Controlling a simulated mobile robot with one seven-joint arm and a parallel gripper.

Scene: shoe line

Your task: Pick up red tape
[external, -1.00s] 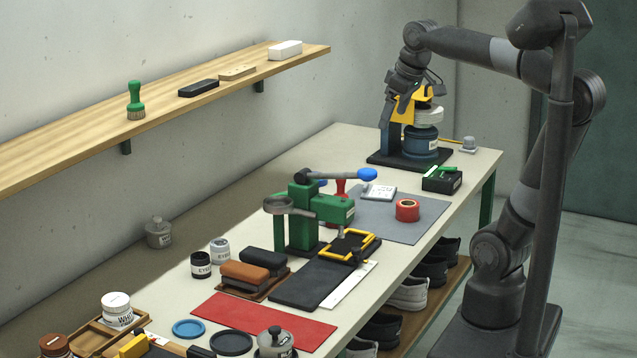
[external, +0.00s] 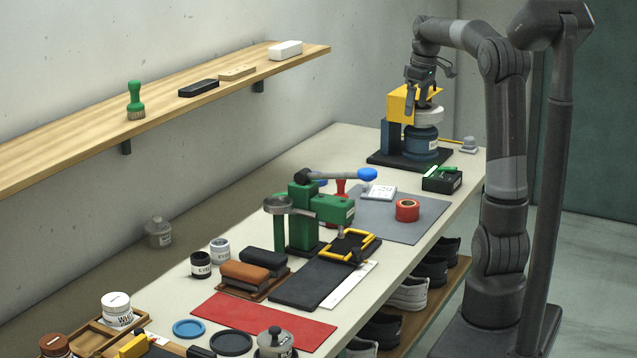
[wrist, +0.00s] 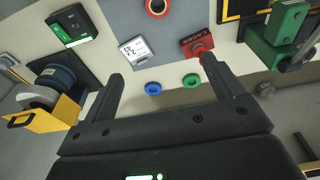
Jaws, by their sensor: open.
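The red tape (external: 407,210) is a short red roll lying flat on the grey mat (external: 418,227) toward the table's right side. In the wrist view the red tape (wrist: 157,7) shows at the top edge, partly cut off, with its hole visible. My gripper (external: 411,108) hangs above the yellow and blue machine at the far end of the table, behind and above the tape and well apart from it. In the wrist view my gripper (wrist: 160,80) has its fingers spread wide, with nothing held between them.
The yellow and blue machine (external: 403,101) stands close to my gripper. A black box with a green top (external: 441,179) sits near the tape. A green press (external: 304,217) with a blue-knobbed lever stands left of the mat.

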